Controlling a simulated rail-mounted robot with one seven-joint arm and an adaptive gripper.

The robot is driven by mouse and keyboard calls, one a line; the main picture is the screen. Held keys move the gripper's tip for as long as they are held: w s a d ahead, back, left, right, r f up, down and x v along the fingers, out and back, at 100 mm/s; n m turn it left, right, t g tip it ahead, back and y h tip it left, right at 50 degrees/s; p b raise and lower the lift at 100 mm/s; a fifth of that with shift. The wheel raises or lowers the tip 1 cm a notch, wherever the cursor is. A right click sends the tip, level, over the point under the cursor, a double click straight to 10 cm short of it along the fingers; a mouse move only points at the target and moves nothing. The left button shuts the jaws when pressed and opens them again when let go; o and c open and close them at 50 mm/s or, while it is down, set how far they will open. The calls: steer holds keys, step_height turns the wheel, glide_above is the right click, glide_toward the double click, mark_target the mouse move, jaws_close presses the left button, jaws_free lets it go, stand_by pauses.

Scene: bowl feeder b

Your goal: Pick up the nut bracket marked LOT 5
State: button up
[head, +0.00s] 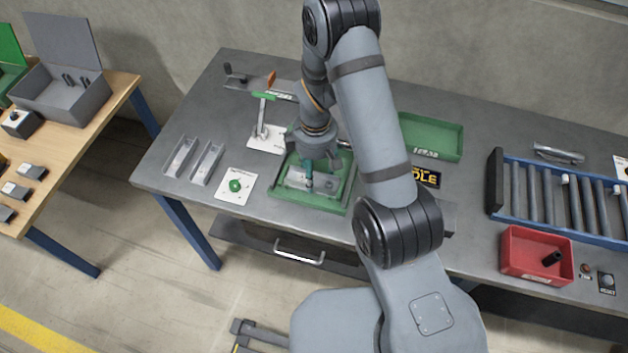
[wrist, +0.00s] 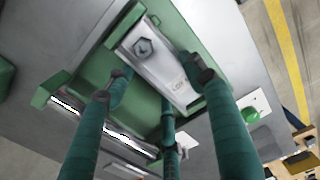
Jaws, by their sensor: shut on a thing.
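A silver nut bracket (wrist: 160,62) with a hex nut at one end lies tilted across the green tray in the wrist view. Its lettering looks like LOT, with the digit too small to read. My gripper (wrist: 160,80) has teal fingers and is shut on this bracket, with one finger over its right side. In the head view my gripper (head: 308,178) points down into the green tray (head: 330,206), and the bracket (head: 296,177) shows as a pale plate at the fingers. Whether it is clear of the tray floor cannot be told.
Another green tray (head: 432,137), a red bin (head: 537,256) and a roller rack (head: 560,200) stand to the right.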

steer(key=c, duration=0.6)
steer(key=shift+c, duration=0.5)
